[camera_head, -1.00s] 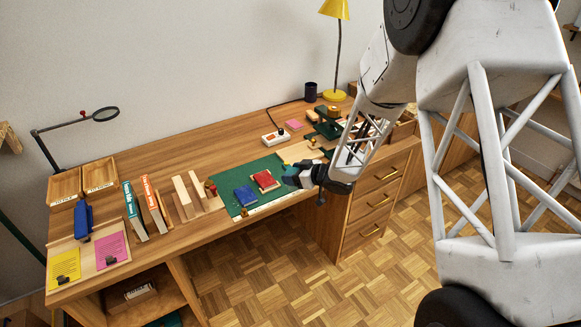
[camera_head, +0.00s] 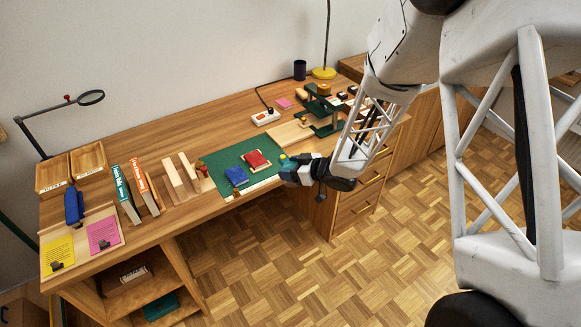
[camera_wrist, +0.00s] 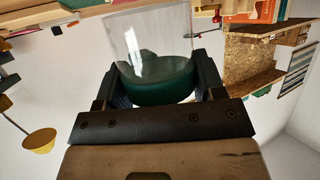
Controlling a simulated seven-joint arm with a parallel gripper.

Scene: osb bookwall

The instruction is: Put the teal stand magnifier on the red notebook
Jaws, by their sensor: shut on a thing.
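The red notebook (camera_head: 257,160) lies on the green mat (camera_head: 222,160) near the front of the desk. My gripper (camera_head: 288,167) is just right of it, at the desk's front edge. In the wrist view, my gripper (camera_wrist: 155,85) is shut on the teal stand magnifier (camera_wrist: 160,88), which has a clear cylindrical body and a teal ring between the fingers. In the head view, the magnifier is mostly hidden by the gripper; only a small teal patch shows. Whether it touches anything below cannot be told.
A blue notebook (camera_head: 236,176) lies left of the red one. Wooden bookends (camera_head: 183,177) and upright books (camera_head: 127,193) stand farther left. A green stand (camera_head: 325,118) and a white power strip (camera_head: 266,117) are behind. The mat's back left is clear.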

